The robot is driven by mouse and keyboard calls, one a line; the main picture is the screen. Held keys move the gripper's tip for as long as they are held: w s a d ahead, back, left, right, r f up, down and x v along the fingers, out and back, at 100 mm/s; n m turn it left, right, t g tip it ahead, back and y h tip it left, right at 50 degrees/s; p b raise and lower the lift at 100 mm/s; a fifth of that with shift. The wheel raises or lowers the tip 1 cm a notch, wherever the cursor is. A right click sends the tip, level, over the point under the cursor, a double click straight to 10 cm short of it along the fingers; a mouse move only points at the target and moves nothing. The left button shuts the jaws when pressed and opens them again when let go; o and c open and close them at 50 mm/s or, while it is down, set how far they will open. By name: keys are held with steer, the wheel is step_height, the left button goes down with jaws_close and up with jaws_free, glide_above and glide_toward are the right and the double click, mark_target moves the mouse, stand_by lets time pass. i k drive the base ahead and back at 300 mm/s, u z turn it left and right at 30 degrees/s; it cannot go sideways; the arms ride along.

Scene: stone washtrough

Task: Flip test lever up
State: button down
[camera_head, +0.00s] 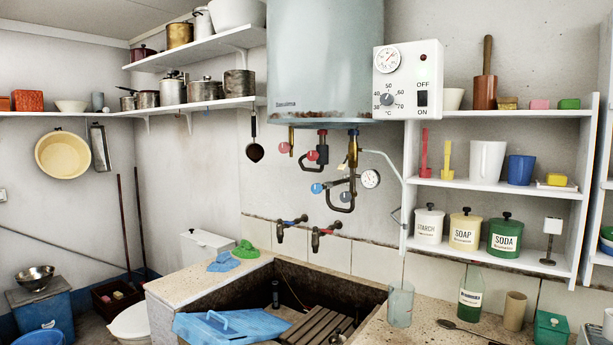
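The grey-blue water heater (325,60) hangs on the back wall above the stone trough. A brass, yellowish fitting (352,150) stands out at the right of this group. A small lever is too small to make out surely, so I cannot tell which part is the test lever or how it stands. My gripper is not in view.
A control box (407,80) with dial and switch sits right of the heater, a round gauge (370,179) below. Two wall taps (292,221) are above the trough (262,289). A glass (400,303) and green bottle (470,295) stand on the right ledge.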

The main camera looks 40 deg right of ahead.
mark_target(341, 167)
steer(key=z, duration=0.15)
steer(key=i, duration=0.9)
steer(key=z, duration=0.9)
steer(key=i, duration=0.65)
steer(key=z, duration=0.35)
